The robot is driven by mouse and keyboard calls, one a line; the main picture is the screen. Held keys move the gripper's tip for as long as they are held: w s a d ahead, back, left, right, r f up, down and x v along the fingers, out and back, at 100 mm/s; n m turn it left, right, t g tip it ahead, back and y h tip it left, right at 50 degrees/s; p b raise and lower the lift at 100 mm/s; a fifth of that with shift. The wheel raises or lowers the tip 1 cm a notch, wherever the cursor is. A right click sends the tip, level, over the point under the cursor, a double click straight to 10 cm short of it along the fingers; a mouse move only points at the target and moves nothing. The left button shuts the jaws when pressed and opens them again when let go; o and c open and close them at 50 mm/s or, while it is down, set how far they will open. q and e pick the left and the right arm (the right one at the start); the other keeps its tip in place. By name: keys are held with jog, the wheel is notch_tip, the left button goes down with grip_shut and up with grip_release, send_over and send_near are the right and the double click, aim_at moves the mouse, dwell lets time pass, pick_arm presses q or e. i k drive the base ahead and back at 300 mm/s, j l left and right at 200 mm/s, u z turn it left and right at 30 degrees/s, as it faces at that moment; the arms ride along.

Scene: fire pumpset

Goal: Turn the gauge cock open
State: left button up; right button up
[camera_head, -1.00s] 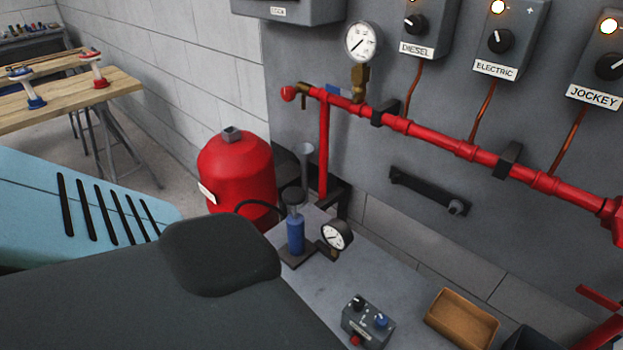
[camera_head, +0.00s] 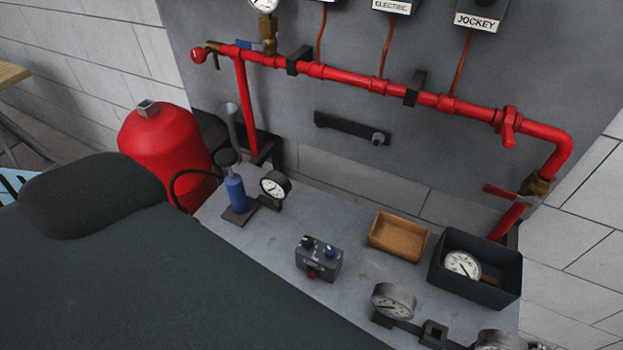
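The gauge cock (camera_head: 268,38) is a small brass valve standing on the red pipe (camera_head: 345,75), at the top of the head view. Its short blue lever (camera_head: 247,44) points left, roughly along the pipe and across the upright brass body. A round white-faced gauge (camera_head: 264,3) sits on top of the cock and is cut off by the upper edge. Neither of my grippers shows in the view, and nothing is touching the cock.
A grey bench (camera_head: 365,275) below the pipe carries a blue hand pump (camera_head: 234,190), a small control box (camera_head: 319,258), a tan tray (camera_head: 398,237) and a dark bin (camera_head: 511,276). A red tank (camera_head: 165,155) stands at left. The wall around the cock is clear.

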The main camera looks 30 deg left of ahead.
aim_at(243, 44)
jog(key=u, duration=0.4)
jog(key=k+j+u, duration=0.1)
jog(key=u, duration=0.3)
jog(key=j+u, duration=0.2)
jog(key=u, duration=0.2)
jog(key=j+z, duration=0.1)
jog(key=z, duration=0.25)
jog(key=j+z, duration=0.1)
jog(key=z, duration=0.3)
jog(key=j+z, duration=0.1)
jog(key=z, duration=0.25)
jog(key=j+z, duration=0.3)
jog(key=j, duration=0.15)
jog(key=k+j+z, duration=0.15)
jog(key=j+z, duration=0.2)
jog(key=k+j+z, duration=0.1)
jog(key=j, duration=0.2)
jog(key=k+j+z, duration=0.1)
jog(key=j, duration=0.2)
jog(key=k+j+z, duration=0.15)
jog(key=j, duration=0.15)
jog(key=k+j, duration=0.2)
jog(key=j, duration=0.2)
jog(key=k+j, duration=0.2)
jog(key=j, duration=0.25)
jog(key=k+j, duration=0.2)
jog(key=j, duration=0.2)
jog(key=k+j+z, duration=0.1)
jog(key=j, duration=0.35)
jog(key=k, duration=0.1)
